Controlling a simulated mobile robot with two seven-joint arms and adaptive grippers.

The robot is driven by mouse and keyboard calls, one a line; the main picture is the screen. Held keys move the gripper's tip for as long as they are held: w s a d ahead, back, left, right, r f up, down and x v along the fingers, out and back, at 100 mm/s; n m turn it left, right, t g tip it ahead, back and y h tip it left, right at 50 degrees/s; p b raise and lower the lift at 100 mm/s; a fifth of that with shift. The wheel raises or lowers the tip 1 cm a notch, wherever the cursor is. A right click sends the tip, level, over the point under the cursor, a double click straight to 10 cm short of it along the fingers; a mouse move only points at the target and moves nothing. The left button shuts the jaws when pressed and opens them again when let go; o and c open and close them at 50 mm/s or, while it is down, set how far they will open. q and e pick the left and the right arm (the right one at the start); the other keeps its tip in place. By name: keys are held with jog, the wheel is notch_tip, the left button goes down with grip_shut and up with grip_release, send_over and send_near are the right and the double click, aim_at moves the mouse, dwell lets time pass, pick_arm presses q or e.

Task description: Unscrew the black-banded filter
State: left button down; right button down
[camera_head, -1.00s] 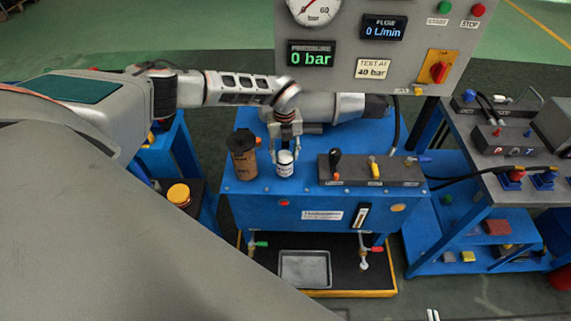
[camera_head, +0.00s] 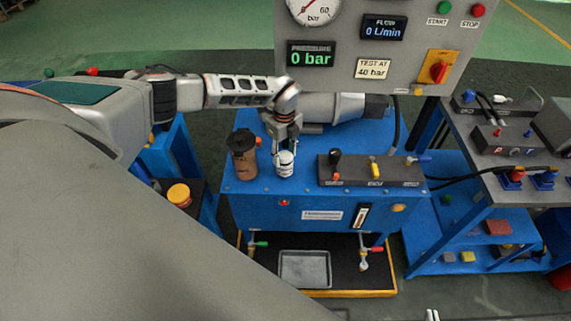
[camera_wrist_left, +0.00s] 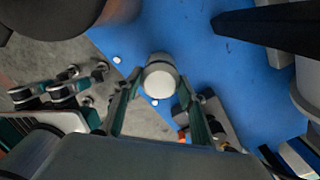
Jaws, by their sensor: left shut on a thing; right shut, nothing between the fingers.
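The filter with dark bands on its white body (camera_head: 285,166) stands upright on the blue stand's top. My left gripper (camera_head: 285,152) reaches down over it from above, its fingers shut on the filter's sides. In the left wrist view the filter's round white end (camera_wrist_left: 160,80) sits between the two fingers of the left gripper (camera_wrist_left: 160,88). The filter's lower end is hidden there. My right gripper (camera_head: 433,315) shows only as small pale tips at the bottom edge, close together and empty.
A brown canister with a dark top (camera_head: 242,158) stands close left of the filter. A grey valve block with levers (camera_head: 370,172) is to the right. The gauge panel (camera_head: 365,50) rises behind and reads 0 bar. A metal tray (camera_head: 305,268) lies below.

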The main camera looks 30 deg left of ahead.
pick_arm(q)
jog(key=n, duration=0.5)
dwell(0.3)
jog(key=n, duration=0.5)
jog(key=c, duration=1.2)
grip_release()
jog(key=shift+c, duration=0.6)
